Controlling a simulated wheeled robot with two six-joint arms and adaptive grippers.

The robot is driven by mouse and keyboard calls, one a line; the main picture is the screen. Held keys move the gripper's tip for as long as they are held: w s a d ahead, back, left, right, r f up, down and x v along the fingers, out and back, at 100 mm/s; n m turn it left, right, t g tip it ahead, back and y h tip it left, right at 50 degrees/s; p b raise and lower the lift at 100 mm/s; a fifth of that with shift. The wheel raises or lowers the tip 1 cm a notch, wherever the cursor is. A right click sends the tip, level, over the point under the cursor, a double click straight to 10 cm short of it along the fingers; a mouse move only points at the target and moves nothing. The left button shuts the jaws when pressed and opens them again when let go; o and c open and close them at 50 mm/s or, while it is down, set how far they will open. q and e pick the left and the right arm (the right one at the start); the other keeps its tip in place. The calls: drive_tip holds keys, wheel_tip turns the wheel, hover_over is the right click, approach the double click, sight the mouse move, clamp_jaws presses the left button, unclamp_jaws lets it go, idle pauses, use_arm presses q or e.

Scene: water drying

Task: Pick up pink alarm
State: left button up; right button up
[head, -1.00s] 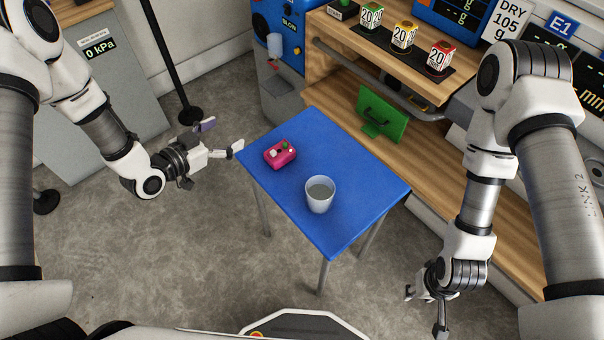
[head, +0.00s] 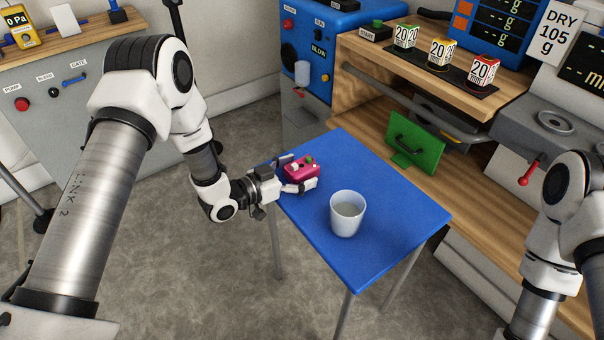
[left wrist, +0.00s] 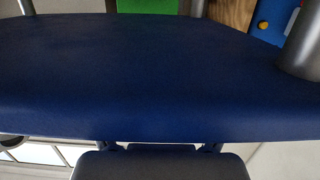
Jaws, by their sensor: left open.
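The pink alarm (head: 301,170), a small box with a green and a white part on top, is on the blue table (head: 378,237) near its far-left edge. My left gripper (head: 300,172) is open at the alarm, with one finger on its far-left side and the other on its near side. I cannot tell whether the fingers touch it. The left wrist view shows a dark blue surface (left wrist: 150,75) and a grey gripper part (left wrist: 160,165); the alarm does not show there. My right gripper is out of view.
A white cup (head: 346,214) stands on the table to the right of the alarm. A wooden bench with a green panel (head: 413,144) and a blue machine (head: 310,50) stand behind. The right part of the tabletop is clear.

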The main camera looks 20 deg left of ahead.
use_arm(q)
drive_tip(key=shift+w+d, duration=0.3)
drive_tip(key=shift+w, duration=0.05)
drive_tip(key=c, duration=1.4)
drive_tip(key=shift+o, duration=0.2)
